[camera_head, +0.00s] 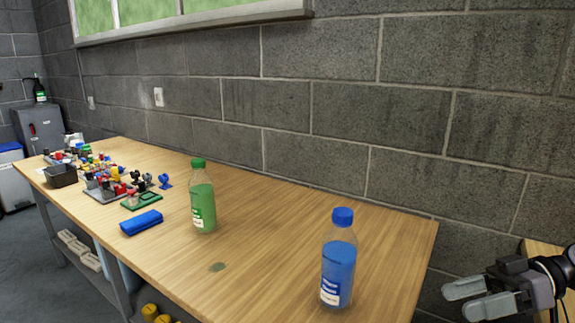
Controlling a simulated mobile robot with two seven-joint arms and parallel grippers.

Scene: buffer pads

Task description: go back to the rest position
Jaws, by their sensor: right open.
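My right gripper (466,299) shows at the lower right. It is open, with nothing between its two grey fingers, and it appears right of the table's right edge. My left gripper is not in view. A green bottle (203,200) with a green cap stands upright on the wooden table (270,250). A blue bottle (338,262) with a blue cap stands upright nearer the table's right end. My right gripper is apart from both bottles.
A blue folded item (141,222) lies left of the green bottle. Many small coloured parts crowd the table's left part. A dark box (61,175) sits at its left edge. A grey block wall (330,120) runs behind.

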